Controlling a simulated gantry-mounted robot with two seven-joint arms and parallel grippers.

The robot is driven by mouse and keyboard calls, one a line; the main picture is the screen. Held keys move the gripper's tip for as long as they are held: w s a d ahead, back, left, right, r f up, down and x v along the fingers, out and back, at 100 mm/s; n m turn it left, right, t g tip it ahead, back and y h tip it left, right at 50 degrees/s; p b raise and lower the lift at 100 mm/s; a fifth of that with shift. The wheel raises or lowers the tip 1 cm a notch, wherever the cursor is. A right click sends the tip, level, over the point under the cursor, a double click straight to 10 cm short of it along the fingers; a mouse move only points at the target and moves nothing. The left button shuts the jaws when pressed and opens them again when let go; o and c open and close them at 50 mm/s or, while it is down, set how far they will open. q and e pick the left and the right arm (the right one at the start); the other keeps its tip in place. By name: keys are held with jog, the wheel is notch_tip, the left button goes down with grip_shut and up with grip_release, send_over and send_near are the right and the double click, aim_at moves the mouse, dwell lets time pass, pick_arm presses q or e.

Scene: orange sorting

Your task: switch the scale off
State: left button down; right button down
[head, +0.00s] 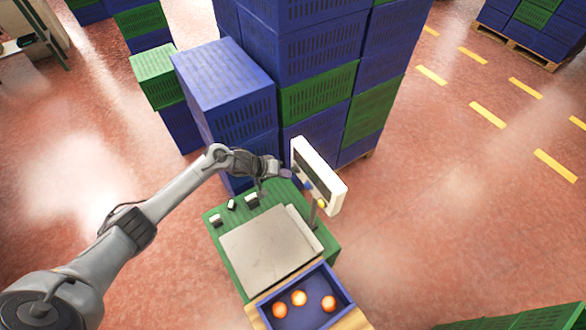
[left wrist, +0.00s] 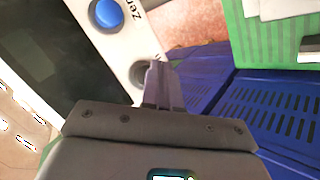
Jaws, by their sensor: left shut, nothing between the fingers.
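The scale has a grey weighing plate (head: 268,244) on a green stand and a white display head (head: 319,176) on a post. The head's dark screen fills the upper left of the left wrist view (left wrist: 50,50); no digits show on it. A blue button (left wrist: 109,14) with partly visible lettering sits on the white panel, and a dark grey round button (left wrist: 143,73) lies beside my fingertips. In the head view a yellow button (head: 321,203) also shows. My left gripper (head: 286,174) is shut and empty, its tips (left wrist: 158,68) overlapping the grey button's edge; contact cannot be told.
Small items (head: 251,200) lie on the stand's far edge. Stacked blue and green crates (head: 318,98) rise close behind.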

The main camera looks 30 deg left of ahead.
pick_arm(q)
jog(key=shift+s+a, duration=0.15)
jog(key=shift+s, duration=0.15)
jog(key=s+p, duration=0.1)
jog(key=s+a+p, duration=0.1)
jog(key=s+p, duration=0.1)
jog(key=s+a+p, duration=0.1)
jog(key=shift+s+p, duration=0.3)
jog(key=shift+p, duration=0.05)
jog(key=shift+f, duration=0.1)
dwell(0.8)
